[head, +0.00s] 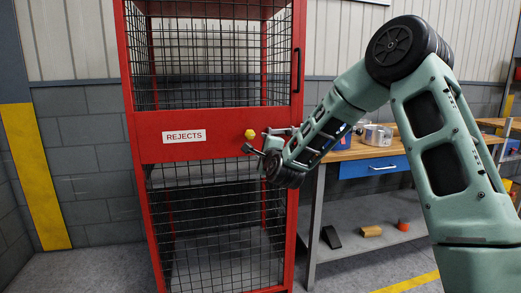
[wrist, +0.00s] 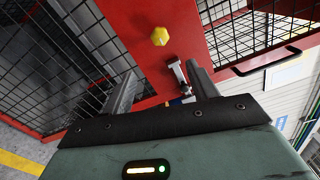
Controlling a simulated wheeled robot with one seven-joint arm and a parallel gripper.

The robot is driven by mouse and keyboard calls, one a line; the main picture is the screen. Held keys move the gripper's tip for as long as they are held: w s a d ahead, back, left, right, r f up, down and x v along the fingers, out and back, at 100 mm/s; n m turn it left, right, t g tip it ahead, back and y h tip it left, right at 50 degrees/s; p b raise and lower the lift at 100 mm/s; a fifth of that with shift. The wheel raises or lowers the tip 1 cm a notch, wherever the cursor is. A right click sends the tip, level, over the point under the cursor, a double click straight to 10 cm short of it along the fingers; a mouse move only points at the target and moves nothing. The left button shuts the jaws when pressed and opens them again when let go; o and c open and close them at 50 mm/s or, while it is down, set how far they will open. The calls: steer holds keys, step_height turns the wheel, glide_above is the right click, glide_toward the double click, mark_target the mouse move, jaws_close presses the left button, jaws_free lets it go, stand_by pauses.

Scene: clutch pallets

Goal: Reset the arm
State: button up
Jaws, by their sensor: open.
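My gripper (head: 264,144) is at the end of my bent arm, in front of the right part of the red cage's middle panel. In the wrist view my gripper (wrist: 162,84) has its two fingers wide apart with nothing held between them. The yellow knob (head: 250,134) is on the red panel, just beyond the fingertips; it also shows in the wrist view (wrist: 159,36). A small metal latch-like part (wrist: 180,76) shows close to the right finger, and I cannot tell whether they touch.
The red mesh cage (head: 149,153) bears a REJECTS label (head: 184,136) and a black upright handle (head: 297,70). To the right is a wooden-topped bench (head: 350,153) with a blue drawer (head: 372,167), metal items on top and small objects on its lower shelf. The floor at left is clear.

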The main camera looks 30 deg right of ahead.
steer(key=s+a+f+n+g+y, duration=0.1)
steer(key=s+a+n+g+y, duration=0.2)
steer(key=a, duration=0.4)
steer(key=s+a+f+n+y, duration=0.2)
steer(key=a+n, duration=0.3)
steer(key=a, duration=0.2)
steer(key=s+a+f+n+g+y, duration=0.1)
steer(key=s+a+n+g+y, duration=0.2)
steer(key=a, duration=0.4)
steer(key=s+a+f+n+g, duration=0.3)
steer(key=s+a+n, duration=0.4)
steer(key=s, duration=0.2)
steer(key=s+f+n+g+h, duration=0.3)
steer(key=s+n+g, duration=0.75)
steer(key=s, duration=1.65)
step_height(320, 180, up, 12)
steer(key=s+n+t+p, duration=0.2)
steer(key=n+p, duration=0.1)
steer(key=p, duration=1)
steer(key=shift+d+r, duration=0.15)
steer(key=shift+d, duration=0.2)
